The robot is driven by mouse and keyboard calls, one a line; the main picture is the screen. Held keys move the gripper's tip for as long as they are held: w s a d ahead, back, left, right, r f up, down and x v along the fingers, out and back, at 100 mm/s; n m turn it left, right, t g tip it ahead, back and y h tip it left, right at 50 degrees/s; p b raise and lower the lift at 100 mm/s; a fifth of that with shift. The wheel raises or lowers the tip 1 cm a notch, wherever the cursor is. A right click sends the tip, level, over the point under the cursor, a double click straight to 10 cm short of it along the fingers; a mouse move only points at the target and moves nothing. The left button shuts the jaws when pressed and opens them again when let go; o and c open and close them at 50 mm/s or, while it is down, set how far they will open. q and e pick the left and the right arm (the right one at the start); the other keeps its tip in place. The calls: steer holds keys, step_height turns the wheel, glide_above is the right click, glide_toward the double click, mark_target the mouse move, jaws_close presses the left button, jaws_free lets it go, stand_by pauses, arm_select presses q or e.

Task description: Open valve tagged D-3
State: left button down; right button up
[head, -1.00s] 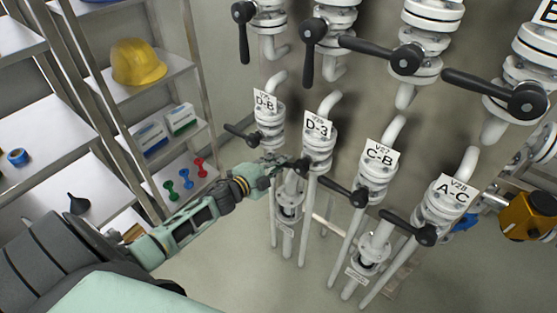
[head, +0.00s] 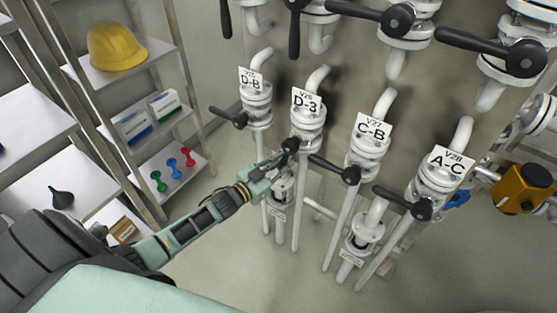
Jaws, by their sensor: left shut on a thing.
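The valve tagged D-3 (head: 309,117) is a white flanged valve on a vertical pipe, second from the left in the lower row. Its black lever (head: 290,146) shows only at the hub; the rest is hidden by my gripper. My left gripper (head: 277,163) is at the lower left of that hub, shut on the lever. My right gripper is not in view.
Valve D-B (head: 256,97) stands close on the left with its lever pointing left. Valves C-B (head: 366,155) and A-C (head: 438,182) stand to the right, levers pointing up-left. More valves hang above. A shelf with a yellow helmet (head: 115,45) stands at left.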

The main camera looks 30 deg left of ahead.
arm_select(q)
steer(key=shift+s+d+f+n+b, duration=0.15)
steer(key=shift+d+f+n, duration=0.1)
steer(key=shift+d+n, duration=0.45)
steer(key=shift+s+d+f+n+b, duration=0.15)
steer(key=shift+d+f+n, duration=0.1)
steer(key=shift+d+n, duration=0.4)
steer(key=shift+a, duration=0.1)
steer(key=c, duration=2)
jaws_free()
steer(key=o, duration=0.4)
steer(key=shift+r+t, duration=0.3)
steer(key=shift+c, duration=0.2)
steer(key=shift+a, duration=0.1)
steer(key=v, duration=1.1)
steer(key=shift+s+a, duration=0.2)
steer(key=shift+s, duration=0.2)
